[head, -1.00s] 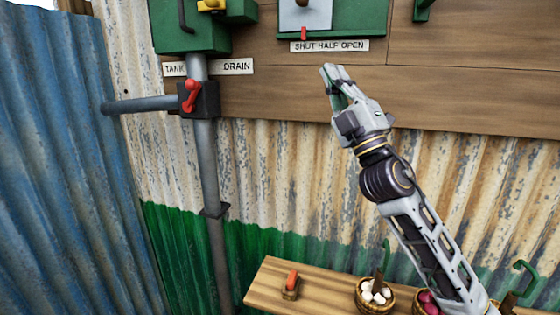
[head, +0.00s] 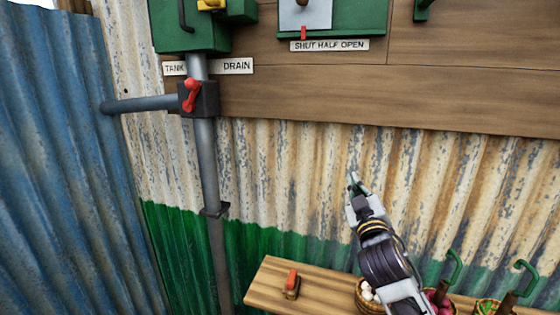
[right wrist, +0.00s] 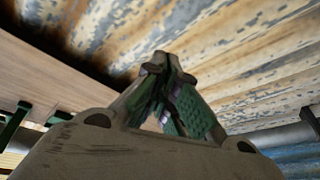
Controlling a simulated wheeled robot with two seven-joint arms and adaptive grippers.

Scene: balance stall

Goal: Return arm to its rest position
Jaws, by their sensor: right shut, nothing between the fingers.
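My right gripper (head: 354,182) is in front of the corrugated wall, below the wooden board and above the shelf, pointing up. Its fingers are together with nothing between them. In the right wrist view the closed fingers (right wrist: 172,95) show against the rusty, peeling corrugated sheet. The gripper touches nothing that I can see. My left gripper is not in view.
A red-handled valve (head: 191,96) sits on a grey pipe (head: 208,170) at the left. Green boxes (head: 190,35) hang on the wooden board (head: 440,95). The shelf (head: 262,291) below holds a red-topped block (head: 291,286) and baskets with green hooks nearby.

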